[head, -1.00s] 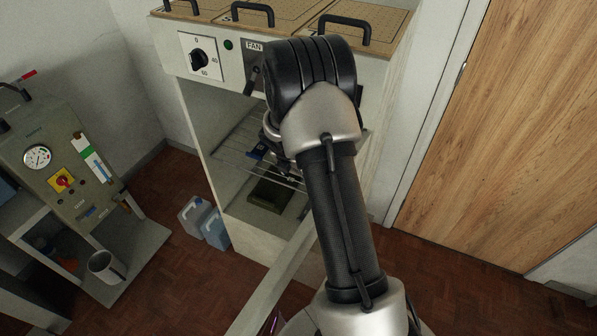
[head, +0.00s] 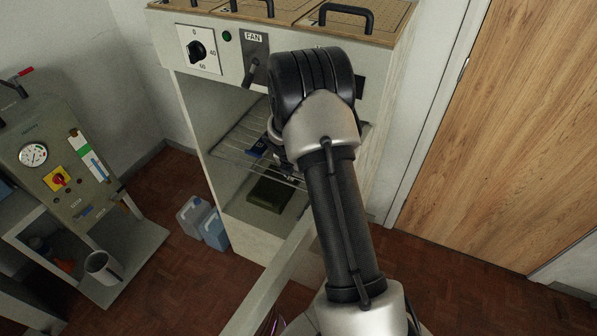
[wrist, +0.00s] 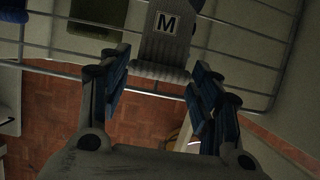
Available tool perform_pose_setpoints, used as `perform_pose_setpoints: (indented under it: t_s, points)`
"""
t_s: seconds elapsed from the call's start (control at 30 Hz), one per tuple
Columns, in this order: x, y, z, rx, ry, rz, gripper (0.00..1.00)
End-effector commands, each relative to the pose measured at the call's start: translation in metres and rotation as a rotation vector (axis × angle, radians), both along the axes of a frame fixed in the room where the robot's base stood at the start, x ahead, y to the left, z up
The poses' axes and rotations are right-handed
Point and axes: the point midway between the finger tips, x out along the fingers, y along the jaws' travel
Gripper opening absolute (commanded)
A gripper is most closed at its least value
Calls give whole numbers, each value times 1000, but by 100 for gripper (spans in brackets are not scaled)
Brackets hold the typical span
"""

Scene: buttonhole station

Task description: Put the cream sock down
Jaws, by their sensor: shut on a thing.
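The cream sock (wrist: 165,48), looking grey in the dim light and marked with a black "M" tag, is in the wrist view at the wire rack (wrist: 250,55). My gripper (wrist: 159,66) has its blue-padded fingers on either side of the sock's near end and is shut on it. Whether the sock's far part rests on the wires or is just above them, I cannot tell. In the head view my arm hides the sock and most of my gripper; the wire rack (head: 236,143) shows inside the open cabinet (head: 222,205).
A dark blue thing (head: 257,149) lies on the rack at left. A FAN lever (head: 252,72) and dial (head: 197,50) are above the opening. Jugs (head: 203,221) stand at left; a wooden door (head: 490,150) is at right.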

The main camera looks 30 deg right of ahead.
Motion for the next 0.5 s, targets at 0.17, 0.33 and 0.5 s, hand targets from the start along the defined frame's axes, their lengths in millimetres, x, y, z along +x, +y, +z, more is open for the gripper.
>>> perform_pose_setpoints:
  t_s: [0.17, 0.33, 0.5]
  points:
    - [0, 0, -5, 0, 0, -1, 39]
    - [0, 0, -5, 0, 0, -1, 64]
    - [0, 0, -5, 0, 0, 0, 75]
